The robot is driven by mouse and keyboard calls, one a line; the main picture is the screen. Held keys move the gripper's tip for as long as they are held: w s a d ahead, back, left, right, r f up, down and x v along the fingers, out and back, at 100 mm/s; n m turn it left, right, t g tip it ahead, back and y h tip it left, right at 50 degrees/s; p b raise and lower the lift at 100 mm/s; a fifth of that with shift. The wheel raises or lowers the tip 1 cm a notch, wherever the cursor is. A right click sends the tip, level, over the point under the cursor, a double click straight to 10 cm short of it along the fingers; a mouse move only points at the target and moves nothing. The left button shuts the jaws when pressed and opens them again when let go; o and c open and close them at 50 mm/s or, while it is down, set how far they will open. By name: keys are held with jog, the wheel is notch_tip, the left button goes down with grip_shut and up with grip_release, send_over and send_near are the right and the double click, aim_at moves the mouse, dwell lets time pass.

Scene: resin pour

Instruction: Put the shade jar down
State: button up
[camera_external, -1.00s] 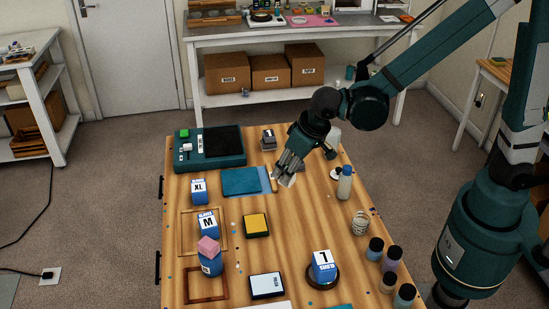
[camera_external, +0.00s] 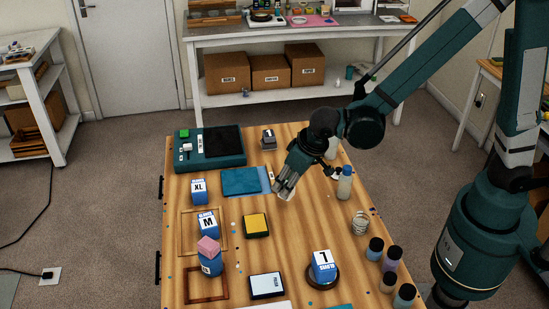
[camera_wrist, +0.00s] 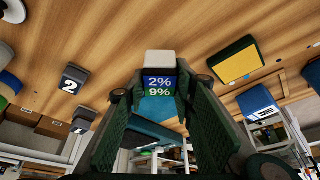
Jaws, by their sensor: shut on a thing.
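My gripper (camera_external: 285,187) is over the table, right of the blue cloth, pointing down. It is shut on a small pale-topped jar (camera_wrist: 160,82) with a blue and green label reading 2% and 9%, which I take for the shade jar. In the wrist view the jar sits between the fingertips (camera_wrist: 160,90). In the outside view only a pale bit of it (camera_external: 284,194) shows under the fingers. I cannot tell whether it touches the table (camera_external: 300,225).
The blue cloth (camera_external: 240,181) and the yellow pad (camera_external: 256,225) lie to the left. A pale bottle with a blue cap (camera_external: 345,185) and a wire coil (camera_external: 360,223) stand to the right. A block marked L (camera_external: 323,267) is nearer the front. Bare wood lies between them.

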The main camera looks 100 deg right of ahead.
jog(key=shift+f+b, duration=0.3)
jog(key=shift+f, duration=1.5)
jog(key=shift+f, duration=0.15)
jog(key=o, duration=0.9)
jog(key=shift+r, duration=0.2)
jog(key=shift+p+v, duration=1.1)
jog(key=shift+v, duration=4.9)
